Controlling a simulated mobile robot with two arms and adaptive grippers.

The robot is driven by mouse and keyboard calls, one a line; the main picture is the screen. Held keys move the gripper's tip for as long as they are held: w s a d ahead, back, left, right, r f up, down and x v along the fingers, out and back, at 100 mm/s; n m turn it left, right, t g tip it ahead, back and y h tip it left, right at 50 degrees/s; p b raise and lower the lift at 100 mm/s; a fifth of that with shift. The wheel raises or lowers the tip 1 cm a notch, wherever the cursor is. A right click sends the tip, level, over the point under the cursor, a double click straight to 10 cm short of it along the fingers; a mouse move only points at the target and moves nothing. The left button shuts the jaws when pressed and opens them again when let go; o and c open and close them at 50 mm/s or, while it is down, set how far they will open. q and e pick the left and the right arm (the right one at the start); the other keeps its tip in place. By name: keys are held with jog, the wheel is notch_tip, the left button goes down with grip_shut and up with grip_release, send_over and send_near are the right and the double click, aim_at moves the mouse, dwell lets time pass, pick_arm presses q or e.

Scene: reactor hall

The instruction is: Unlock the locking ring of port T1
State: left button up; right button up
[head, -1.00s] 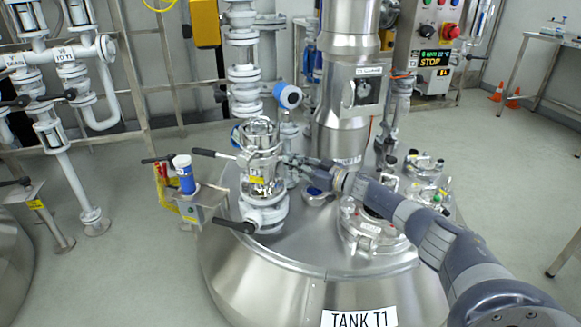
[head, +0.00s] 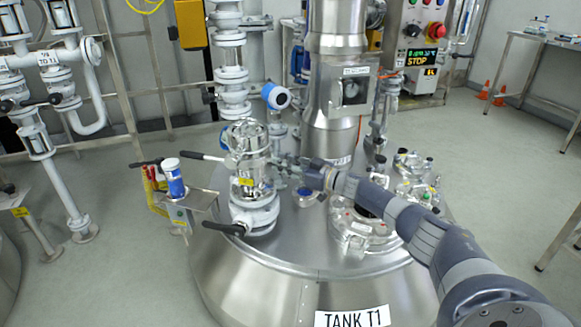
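Port T1 stands on the left part of the tank lid as a shiny metal coupling (head: 247,140) with a yellow tag, above a white flanged valve (head: 255,213). Its locking ring (head: 250,163) is the metal band around the coupling's middle. A black-ended lever (head: 207,156) sticks out to the left at that height. A second black handle (head: 224,228) sits lower, at the valve. My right gripper (head: 281,166) is at the right side of the ring, close against it. Its fingers are small and blend with the metal, so their opening is unclear. My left gripper is not in view.
Tank T1's domed lid (head: 290,240) carries a wide central column (head: 332,105) behind my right gripper and a round manway (head: 350,232) under my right forearm. A small bracket with a blue-white canister (head: 174,178) stands left of the port. A control panel (head: 420,50) reads STOP.

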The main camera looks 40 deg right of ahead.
jog(key=shift+s+d+f, duration=0.1)
jog(key=shift+s+f, duration=0.25)
jog(key=shift+s, duration=0.2)
jog(key=v, duration=1)
jog(key=shift+s+d+r, duration=0.15)
jog(key=shift+s+r, duration=0.2)
jog(key=shift+s, duration=0.05)
